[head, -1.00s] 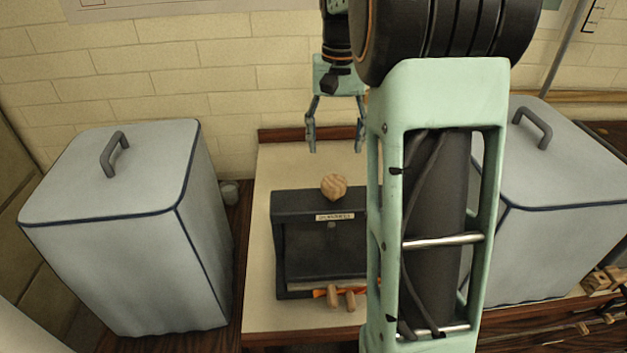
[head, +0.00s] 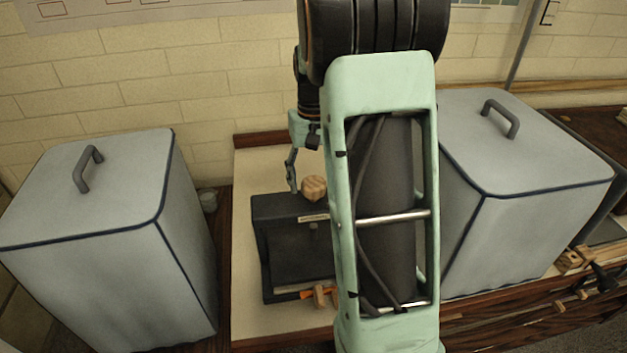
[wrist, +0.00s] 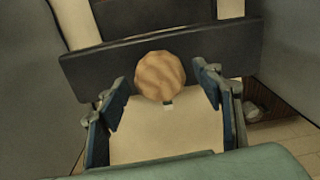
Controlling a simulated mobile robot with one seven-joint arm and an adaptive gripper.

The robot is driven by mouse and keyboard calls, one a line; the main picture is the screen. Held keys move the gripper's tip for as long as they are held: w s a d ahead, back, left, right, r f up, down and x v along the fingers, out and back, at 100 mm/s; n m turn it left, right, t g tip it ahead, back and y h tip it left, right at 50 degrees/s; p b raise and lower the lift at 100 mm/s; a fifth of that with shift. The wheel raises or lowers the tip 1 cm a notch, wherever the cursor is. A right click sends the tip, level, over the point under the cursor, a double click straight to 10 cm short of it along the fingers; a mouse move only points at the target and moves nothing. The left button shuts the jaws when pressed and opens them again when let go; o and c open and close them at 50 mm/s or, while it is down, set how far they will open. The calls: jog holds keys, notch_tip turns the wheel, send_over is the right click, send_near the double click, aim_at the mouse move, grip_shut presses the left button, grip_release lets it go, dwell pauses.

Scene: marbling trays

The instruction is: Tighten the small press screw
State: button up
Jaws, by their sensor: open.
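The small press (head: 262,235) is a dark frame on a pale board. Its screw has a round wooden knob (head: 314,188) on top of the crossbar. In the wrist view the knob (wrist: 160,76) sits just beyond and between the fingertips, in front of the dark crossbar (wrist: 85,75). My gripper (wrist: 163,88) is open, with one finger on each side of the knob and visible gaps. In the head view my gripper (head: 300,175) is beside and behind the knob; its right finger is hidden by my arm, as is the press's right side.
A grey lidded bin (head: 90,225) stands left of the press and another (head: 520,160) stands right. An orange-handled tool and wooden pieces (head: 320,295) lie at the press's front. A brick wall (head: 150,70) is behind. The pale board (head: 255,165) is clear behind the press.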

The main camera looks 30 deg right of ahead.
jog(key=shift+f, duration=0.35)
jog(key=c, duration=1.2)
jog(key=shift+o, duration=0.2)
jog(key=shift+m, duration=0.3)
jog(key=m, duration=0.3)
jog(key=shift+r, duration=0.1)
jog(key=shift+m+p, duration=0.35)
jog(key=shift+m, duration=1.35)
